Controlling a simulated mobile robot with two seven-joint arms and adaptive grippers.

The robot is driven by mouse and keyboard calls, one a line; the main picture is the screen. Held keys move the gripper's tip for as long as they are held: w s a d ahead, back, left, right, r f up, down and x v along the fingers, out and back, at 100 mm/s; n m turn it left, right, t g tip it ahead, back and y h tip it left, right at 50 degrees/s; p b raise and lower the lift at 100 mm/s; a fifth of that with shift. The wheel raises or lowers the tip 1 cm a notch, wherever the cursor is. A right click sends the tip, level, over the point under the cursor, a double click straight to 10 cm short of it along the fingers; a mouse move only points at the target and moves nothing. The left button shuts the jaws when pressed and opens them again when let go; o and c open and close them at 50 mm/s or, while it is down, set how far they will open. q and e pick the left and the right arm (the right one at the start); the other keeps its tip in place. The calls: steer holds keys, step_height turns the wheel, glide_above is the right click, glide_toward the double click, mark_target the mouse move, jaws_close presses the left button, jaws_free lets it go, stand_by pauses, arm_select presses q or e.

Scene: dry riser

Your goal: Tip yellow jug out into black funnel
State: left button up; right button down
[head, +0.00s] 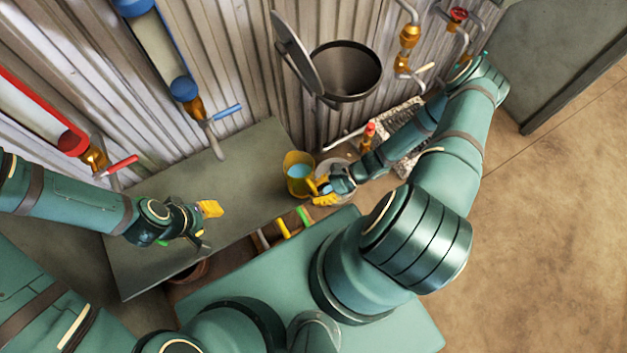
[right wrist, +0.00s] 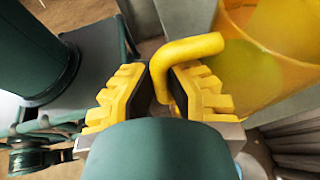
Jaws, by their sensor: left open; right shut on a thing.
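The yellow jug (head: 290,160) is near the right end of the grey bench, its mouth facing up and blue liquid showing inside. My right gripper (head: 323,193) is shut on its handle; the right wrist view shows the yellow handle (right wrist: 187,48) between the fingers and the jug body (right wrist: 275,65) beside them. I cannot tell whether the jug touches the bench. A dark, round, open-mouthed vessel (head: 345,72) with a raised lid is at the corrugated wall, above the jug in the picture; I cannot tell whether it is the black funnel. My left gripper (head: 207,224) is open and empty over the bench.
The grey bench (head: 225,178) is bare between jug and left gripper. Sight tubes with a blue handle (head: 227,112) and a red handle (head: 123,164) stick out from the wall. Yellow and green bars (head: 283,228) lie below the jug. Valved pipes (head: 409,40) are upper right.

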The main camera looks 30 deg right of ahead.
steer(key=shift+s, duration=0.45)
steer(key=shift+r, duration=0.1)
steer(key=shift+r+p, duration=2.85)
steer(key=shift+r, duration=0.65)
steer(key=shift+a, duration=0.1)
